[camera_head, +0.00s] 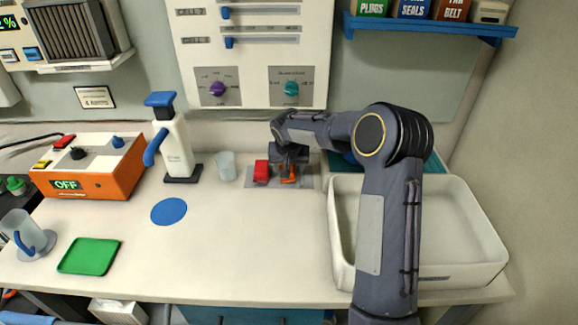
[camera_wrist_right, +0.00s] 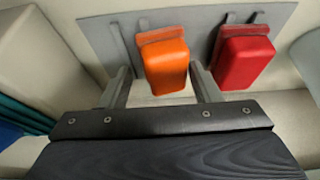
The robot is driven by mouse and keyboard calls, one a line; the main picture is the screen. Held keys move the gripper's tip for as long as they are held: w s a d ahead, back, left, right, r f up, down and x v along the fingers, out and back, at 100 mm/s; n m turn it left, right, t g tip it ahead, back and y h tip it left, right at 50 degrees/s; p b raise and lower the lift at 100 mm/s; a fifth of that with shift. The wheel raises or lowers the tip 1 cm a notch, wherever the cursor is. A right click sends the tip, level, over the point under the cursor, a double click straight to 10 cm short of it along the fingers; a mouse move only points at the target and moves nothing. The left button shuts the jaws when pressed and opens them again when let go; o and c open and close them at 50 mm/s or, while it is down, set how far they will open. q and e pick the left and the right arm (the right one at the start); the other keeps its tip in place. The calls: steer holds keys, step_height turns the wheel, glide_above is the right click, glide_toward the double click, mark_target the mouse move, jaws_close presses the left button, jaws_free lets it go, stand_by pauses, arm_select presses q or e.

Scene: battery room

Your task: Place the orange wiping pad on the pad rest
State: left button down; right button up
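The orange wiping pad (camera_wrist_right: 166,66) is at the grey plate with thin bars (camera_wrist_right: 98,38), which looks like the pad rest; whether it is fully seated I cannot tell. In the head view the orange pad (camera_head: 288,174) is partly covered by my right gripper (camera_head: 290,166), and the grey plate (camera_head: 304,183) lies at the back of the counter. In the wrist view my right gripper (camera_wrist_right: 160,78) is open, a finger on each side of the orange pad, with a gap at the left finger. My left gripper is not in view.
A red pad (camera_wrist_right: 243,58) sits beside the orange one on the plate. A white basin (camera_head: 450,275) is at the right. A clear cup (camera_head: 226,166), pump bottle (camera_head: 174,145), blue disc (camera_head: 169,211) and green mat (camera_head: 89,256) are left. The front middle counter is clear.

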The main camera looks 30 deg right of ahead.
steer(key=shift+r, duration=0.45)
steer(key=v, duration=1.1)
steer(key=s+a+r+n+y, duration=0.1)
steer(key=s+a+r, duration=0.15)
steer(key=s, duration=0.55)
steer(key=s+a+r+n+y, duration=0.1)
steer(key=s+a+y, duration=0.15)
steer(key=s, duration=0.55)
steer(key=s+a+f+n+t+y, duration=0.1)
steer(key=s+a+f, duration=0.2)
steer(key=s, duration=0.5)
steer(key=s+a+f+n+y, duration=0.1)
steer(key=s+a+f, duration=0.1)
steer(key=s+a, duration=0.4)
steer(key=s, duration=0.3)
steer(key=shift+s+a+f+n+t+y, duration=0.15)
steer(key=shift+a+f+n+t+y, duration=0.15)
steer(key=shift+a+f+t+y, duration=0.1)
steer(key=shift+d, duration=0.1)
